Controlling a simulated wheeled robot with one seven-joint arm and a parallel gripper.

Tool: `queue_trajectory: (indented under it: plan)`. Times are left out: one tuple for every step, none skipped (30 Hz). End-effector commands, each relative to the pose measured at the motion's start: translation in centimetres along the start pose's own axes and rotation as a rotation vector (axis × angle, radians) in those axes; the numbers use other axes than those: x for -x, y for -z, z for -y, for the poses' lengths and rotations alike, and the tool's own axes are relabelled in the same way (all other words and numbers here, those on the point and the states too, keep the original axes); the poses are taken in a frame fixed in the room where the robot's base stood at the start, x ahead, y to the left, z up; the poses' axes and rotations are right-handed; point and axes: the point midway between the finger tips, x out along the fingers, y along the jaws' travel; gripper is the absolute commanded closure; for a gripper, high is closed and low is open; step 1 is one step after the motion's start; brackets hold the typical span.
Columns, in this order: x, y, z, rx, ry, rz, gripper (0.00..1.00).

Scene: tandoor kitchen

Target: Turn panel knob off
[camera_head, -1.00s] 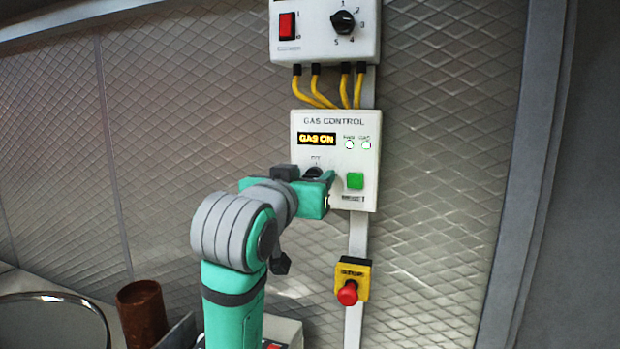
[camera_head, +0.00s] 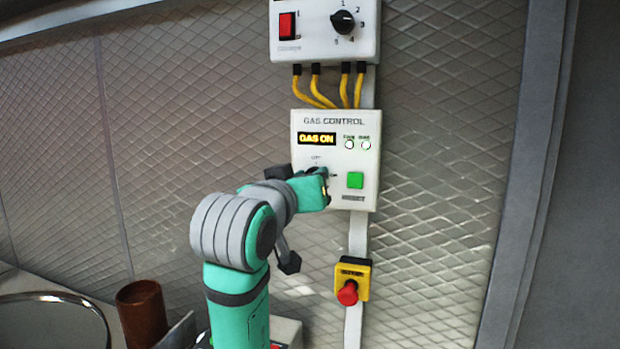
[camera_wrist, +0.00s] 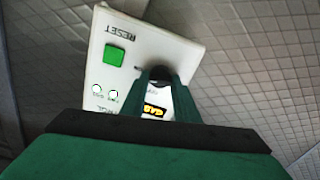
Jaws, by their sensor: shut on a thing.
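The white gas control panel (camera_head: 336,121) is on the wall in the head view, and its display (camera_head: 317,139) reads "GAS ON". Its dark knob (camera_head: 318,171) sits below the display, mostly hidden by my gripper (camera_head: 322,184). My gripper is at the panel face and shut on the knob. In the wrist view the panel (camera_wrist: 150,37) appears upside down. There my gripper's fingers (camera_wrist: 160,74) close around the dark knob (camera_wrist: 160,86), which is largely hidden between them.
A green reset button (camera_head: 355,180) is just right of my gripper. A yellow box with a red stop button (camera_head: 347,293) is below. An upper box with a red switch (camera_head: 287,25) and a numbered dial (camera_head: 343,22) is above, joined by yellow cables. A brown cylinder (camera_head: 142,313) stands lower left.

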Motion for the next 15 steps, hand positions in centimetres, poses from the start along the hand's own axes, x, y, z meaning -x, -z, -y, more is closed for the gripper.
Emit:
queue_trajectory:
  plan:
    - [0.00,-0.03,-0.08,0.040,-0.002,0.000,0.95]
    - [0.01,-0.03,-0.04,0.067,-0.002,0.001,0.95]
    - [-0.01,-0.05,-0.09,0.104,-0.003,0.001,0.95]
    - [-0.02,-0.05,-0.09,0.134,-0.003,0.001,0.95]
    - [0.00,-0.03,-0.03,0.162,-0.002,0.000,0.95]
    - [-0.01,-0.03,-0.03,0.200,-0.002,0.000,0.95]
    - [-0.02,-0.04,-0.04,0.229,-0.002,0.000,0.95]
    - [0.00,-0.04,0.00,0.258,-0.002,0.000,0.95]
    - [0.00,-0.06,0.01,0.296,-0.002,0.001,0.95]
    - [-0.01,-0.08,-0.02,0.324,-0.003,0.002,0.95]
    - [-0.01,-0.08,0.01,0.353,-0.002,0.002,0.95]
    - [0.00,-0.07,0.06,0.392,-0.001,0.001,0.95]
    - [-0.01,-0.07,0.05,0.419,-0.002,0.001,0.95]
    - [-0.01,-0.07,0.04,0.448,-0.002,0.001,0.95]
    - [0.00,-0.08,0.07,0.486,-0.002,0.001,0.95]
